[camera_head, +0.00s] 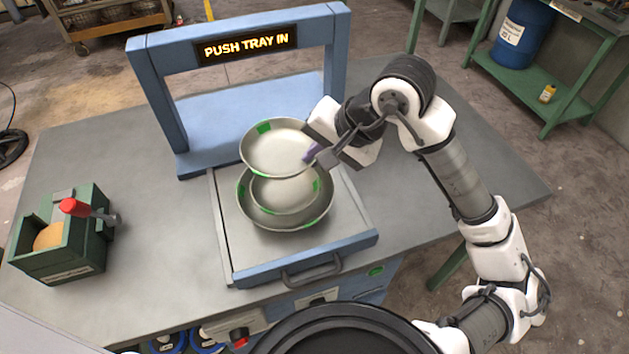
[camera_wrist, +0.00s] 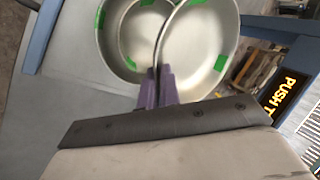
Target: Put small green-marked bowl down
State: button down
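A small metal bowl with green marks (camera_head: 278,150) is held in the air, tilted slightly, above two other bowls. It also shows in the wrist view (camera_wrist: 200,45). My gripper (camera_head: 312,153) has its purple fingers shut on this bowl's right rim; the fingers show in the wrist view (camera_wrist: 158,78) with the rim between them. Below, a middle-sized green-marked bowl (camera_head: 288,198) sits inside a large green-marked bowl (camera_head: 285,222), on a grey sliding tray (camera_head: 345,228). The held bowl hides the back part of both lower bowls.
The tray, with a blue front and handle (camera_head: 312,273), is pulled out before a blue frame (camera_head: 160,100) with a lit sign "PUSH TRAY IN" (camera_head: 247,45). A green box (camera_head: 62,245) with a red-knobbed lever stands at left. The table (camera_head: 130,165) is otherwise mostly clear.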

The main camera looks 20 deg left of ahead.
notch_tip(320, 180, down, 9)
jog(key=shift+f+p, duration=0.1)
jog(key=shift+p, duration=0.35)
jog(key=c, duration=1.6)
grip_release()
jog(key=shift+d+r, duration=0.4)
jog(key=shift+r, duration=0.05)
jog(key=b+v, duration=0.2)
jog(key=v, duration=0.9)
jog(key=shift+s+a, duration=0.1)
jog(key=shift+a, duration=0.05)
